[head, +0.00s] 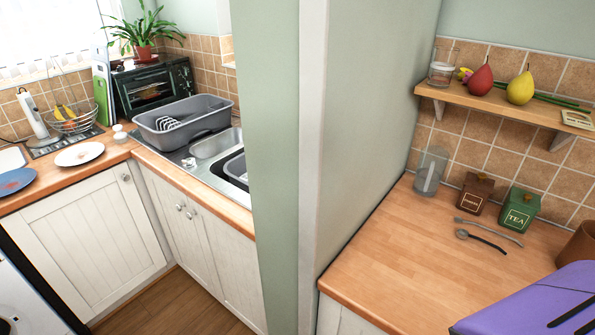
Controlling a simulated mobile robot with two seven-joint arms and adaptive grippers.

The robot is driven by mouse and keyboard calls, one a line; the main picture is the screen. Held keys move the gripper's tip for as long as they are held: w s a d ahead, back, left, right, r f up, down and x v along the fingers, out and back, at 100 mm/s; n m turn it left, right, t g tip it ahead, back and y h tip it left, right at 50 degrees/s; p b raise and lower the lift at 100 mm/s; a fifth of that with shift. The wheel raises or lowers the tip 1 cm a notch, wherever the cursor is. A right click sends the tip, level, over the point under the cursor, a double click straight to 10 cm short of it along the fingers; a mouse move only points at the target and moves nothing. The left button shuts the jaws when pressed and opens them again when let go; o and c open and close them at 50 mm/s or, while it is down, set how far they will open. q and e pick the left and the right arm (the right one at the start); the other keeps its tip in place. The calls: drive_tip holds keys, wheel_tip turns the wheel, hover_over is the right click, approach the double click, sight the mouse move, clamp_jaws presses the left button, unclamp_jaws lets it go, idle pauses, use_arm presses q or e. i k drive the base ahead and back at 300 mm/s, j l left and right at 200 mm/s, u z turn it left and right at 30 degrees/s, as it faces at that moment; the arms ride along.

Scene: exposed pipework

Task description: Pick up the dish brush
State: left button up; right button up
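I cannot make out a dish brush for certain. A grey plastic basin (183,119) stands by the sink at the left, with a white slatted item (168,123) inside that is too small to identify. A small white item (189,162) lies on the metal sink edge in front of the basin. The inside of the sink (236,169) is partly hidden by the wall. Neither of my grippers is in view.
A green wall (276,150) divides the sink counter from the right wooden counter (400,255). That counter holds two utensils (483,239), brown and green canisters (519,210) and a purple object (540,302); its left part is clear. Plates (80,153) lie at the left.

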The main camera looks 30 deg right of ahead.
sight(120, 136)
drive_tip(key=i+j+z, duration=0.3)
drive_tip(key=z, duration=0.2)
drive_tip(key=i+j+z, duration=0.45)
drive_tip(key=i+j+u, duration=0.1)
drive_tip(key=j+u, duration=0.1)
drive_tip(key=u, duration=0.25)
drive_tip(key=i+u, duration=0.1)
drive_tip(key=u, duration=0.2)
drive_tip(key=j+u, duration=0.1)
drive_tip(key=u, duration=0.25)
drive_tip(key=i, duration=0.05)
